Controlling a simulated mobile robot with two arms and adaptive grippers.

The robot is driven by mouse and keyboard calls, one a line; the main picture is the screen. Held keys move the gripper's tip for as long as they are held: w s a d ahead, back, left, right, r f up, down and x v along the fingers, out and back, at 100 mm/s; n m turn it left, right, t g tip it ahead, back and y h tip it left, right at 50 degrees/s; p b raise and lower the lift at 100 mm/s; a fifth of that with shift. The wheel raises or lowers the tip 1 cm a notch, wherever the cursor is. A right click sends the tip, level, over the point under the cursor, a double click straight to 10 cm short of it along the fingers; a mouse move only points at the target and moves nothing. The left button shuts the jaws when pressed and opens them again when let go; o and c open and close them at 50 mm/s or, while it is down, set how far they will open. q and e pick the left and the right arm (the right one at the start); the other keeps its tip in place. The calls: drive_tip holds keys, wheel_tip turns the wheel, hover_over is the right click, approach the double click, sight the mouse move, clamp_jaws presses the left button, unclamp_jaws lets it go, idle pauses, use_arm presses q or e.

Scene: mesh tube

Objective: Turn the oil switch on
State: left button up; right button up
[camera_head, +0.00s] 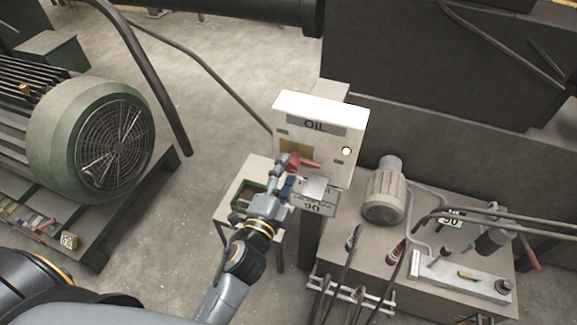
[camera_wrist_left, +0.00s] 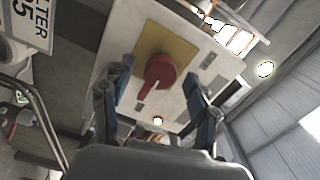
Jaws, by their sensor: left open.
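The OIL box (camera_head: 347,125) is a white panel with a dark label on its top. On its front is a yellow plate (camera_wrist_left: 176,46) carrying a red rotary switch (camera_head: 302,162). In the head view the switch's handle points right. In the left wrist view the red switch (camera_wrist_left: 160,70) shows between my fingers, its handle pointing down and slightly left. My left gripper (camera_head: 284,178) is open in front of the box, with one finger on each side of the switch in the wrist view. Whether either finger touches it cannot be told. My right gripper is not in view.
A small lit lamp (camera_head: 346,151) is on the box, right of the switch. A pump motor (camera_head: 384,197) stands on a bench at right; a large green motor (camera_head: 95,145) is at left. Open floor (camera_head: 215,75) lies behind.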

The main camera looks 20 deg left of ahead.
use_arm(q)
drive_tip(key=shift+s+a, duration=0.1)
drive_tip(key=shift+s, duration=2.6)
drive_tip(key=s+d+f+n+g, duration=0.1)
drive_tip(key=s+f+n+g, duration=0.25)
drive_tip(key=f, duration=1.35)
drive_tip(key=s+d+f+n+g, duration=0.1)
drive_tip(key=s+f+n+g, duration=0.3)
drive_tip(key=f, duration=1.2)
drive_tip(key=s+a+f+n+g, duration=0.2)
drive_tip(key=s+f, duration=0.4)
drive_tip(key=s, duration=0.3)
drive_tip(key=s+a+f+n+g, duration=0.2)
drive_tip(key=s+a+f+g, duration=0.2)
drive_tip(key=s+f, duration=0.3)
drive_tip(key=s+a+f+n+g, duration=0.2)
drive_tip(key=s+f, duration=0.5)
drive_tip(key=s, duration=0.4)
drive_tip(key=shift+s+a+g+y, duration=0.3)
drive_tip(key=shift+a+g, duration=0.45)
drive_tip(key=shift+a, duration=0.25)
